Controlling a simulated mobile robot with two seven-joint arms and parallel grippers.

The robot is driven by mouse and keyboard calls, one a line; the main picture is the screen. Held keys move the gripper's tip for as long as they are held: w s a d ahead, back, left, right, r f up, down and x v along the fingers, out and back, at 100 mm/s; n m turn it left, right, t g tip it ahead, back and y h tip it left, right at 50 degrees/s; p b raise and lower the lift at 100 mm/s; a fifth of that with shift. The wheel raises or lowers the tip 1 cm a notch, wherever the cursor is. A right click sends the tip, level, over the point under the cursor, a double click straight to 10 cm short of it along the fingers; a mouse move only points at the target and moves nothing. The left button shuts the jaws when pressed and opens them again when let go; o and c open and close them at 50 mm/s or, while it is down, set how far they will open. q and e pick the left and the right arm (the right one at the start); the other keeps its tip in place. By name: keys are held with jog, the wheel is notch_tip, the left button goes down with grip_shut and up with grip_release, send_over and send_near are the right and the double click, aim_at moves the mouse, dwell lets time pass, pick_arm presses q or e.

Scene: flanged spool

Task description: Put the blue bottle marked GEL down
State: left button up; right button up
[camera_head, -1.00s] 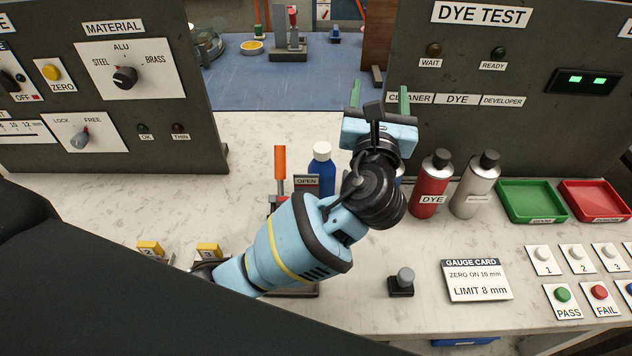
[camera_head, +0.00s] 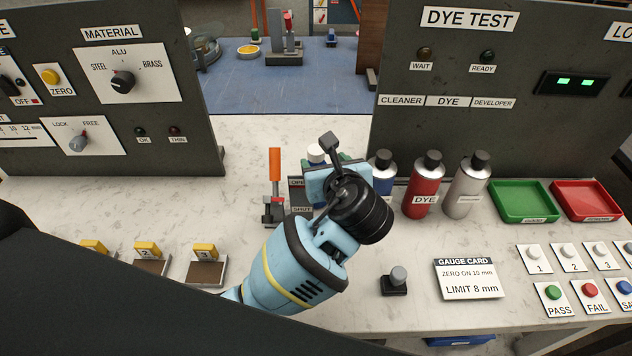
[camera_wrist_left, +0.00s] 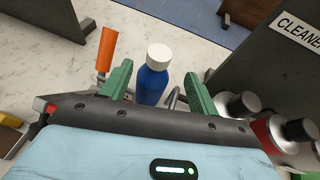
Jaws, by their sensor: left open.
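A blue bottle with a white cap (camera_wrist_left: 153,83) stands upright on the white counter in the left wrist view. No marking on it is legible. In the head view only its cap (camera_head: 316,153) shows clearly, behind my left gripper (camera_head: 335,176). In the left wrist view the gripper's green fingers (camera_wrist_left: 160,82) are spread wide, one on each side of the bottle. I see gaps on both sides, and the bottle appears free of the fingers. How far it lies between the fingertips is hard to tell. My right gripper is not in view.
An orange-handled clamp (camera_head: 275,180) stands left of the bottle. A green tray (camera_head: 524,203) lies beyond.

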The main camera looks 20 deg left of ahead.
aim_at(318, 156)
pick_arm(q)
jog(key=shift+x, duration=2.6)
jog(key=shift+s+f, duration=0.1)
grip_shut()
